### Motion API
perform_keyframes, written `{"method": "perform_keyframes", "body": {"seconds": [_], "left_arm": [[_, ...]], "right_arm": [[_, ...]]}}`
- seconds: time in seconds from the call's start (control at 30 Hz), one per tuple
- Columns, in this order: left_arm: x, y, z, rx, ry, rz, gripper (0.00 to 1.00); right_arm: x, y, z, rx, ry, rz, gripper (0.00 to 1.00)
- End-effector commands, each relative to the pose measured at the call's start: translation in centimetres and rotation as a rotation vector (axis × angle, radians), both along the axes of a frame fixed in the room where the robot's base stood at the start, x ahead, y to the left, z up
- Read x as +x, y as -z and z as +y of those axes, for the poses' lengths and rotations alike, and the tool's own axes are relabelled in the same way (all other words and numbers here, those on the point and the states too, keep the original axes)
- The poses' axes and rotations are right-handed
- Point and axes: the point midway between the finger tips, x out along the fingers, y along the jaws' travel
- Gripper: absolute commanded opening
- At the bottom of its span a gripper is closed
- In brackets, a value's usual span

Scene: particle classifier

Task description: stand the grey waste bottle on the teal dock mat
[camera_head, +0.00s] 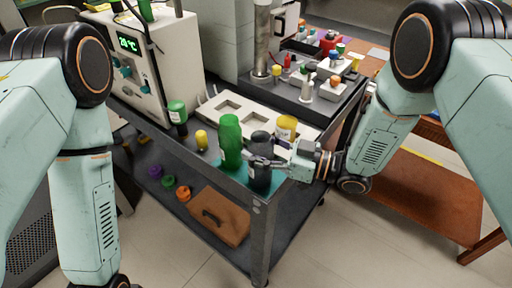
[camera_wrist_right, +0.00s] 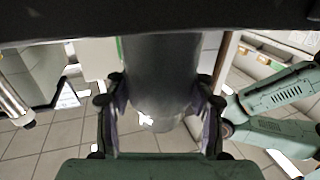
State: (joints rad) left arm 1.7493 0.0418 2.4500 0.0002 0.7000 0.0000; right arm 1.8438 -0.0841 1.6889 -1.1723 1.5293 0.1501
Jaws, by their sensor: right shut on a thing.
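The grey waste bottle (camera_head: 260,178) is dark, with a pale label, and looks upright at the front corner of the bench. My right gripper (camera_head: 268,162) is shut on it, with a finger across its middle. In the right wrist view the bottle (camera_wrist_right: 160,80) is a grey cylinder between the two fingers (camera_wrist_right: 160,115). The teal dock mat (camera_head: 230,177) lies under and around it, partly hidden by the bottles. I cannot tell whether the bottle's base touches the mat. My left arm shows at the left, but its gripper is out of view.
A green bottle (camera_head: 230,142) stands close left of the grey one. A yellow-capped jar (camera_head: 286,128) is just behind. A small yellow bottle (camera_head: 201,140) and a green-capped bottle (camera_head: 177,112) stand farther left. A pale tray (camera_head: 240,108) lies behind. The bench edge is close in front.

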Motion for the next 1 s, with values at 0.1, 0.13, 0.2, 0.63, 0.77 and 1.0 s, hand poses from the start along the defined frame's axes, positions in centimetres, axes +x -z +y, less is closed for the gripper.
{"method": "perform_keyframes", "body": {"seconds": [0.1,0.13,0.2,0.63,0.77,1.0], "left_arm": [[0.0,0.0,0.0,0.0,0.002,-0.001,0.67],[0.0,0.0,0.0,0.0,0.003,-0.001,0.67],[0.0,0.2,0.0,0.0,0.003,-0.001,0.67],[0.0,0.1,0.0,0.0,0.002,-0.001,0.67],[0.0,0.1,0.0,0.0,0.002,-0.001,0.67],[0.0,-0.1,0.0,0.0,0.002,-0.001,0.67]], "right_arm": [[0.1,-0.1,0.0,0.001,0.002,0.0,0.15],[0.1,-0.1,0.0,0.001,0.002,0.0,0.15],[0.1,0.2,0.0,0.001,0.002,0.0,0.15],[0.0,0.1,0.0,0.0,0.002,0.0,0.77],[0.1,0.1,0.0,0.0,0.002,0.0,0.77],[-0.2,-0.2,-1.2,0.001,0.006,0.001,0.77]]}}
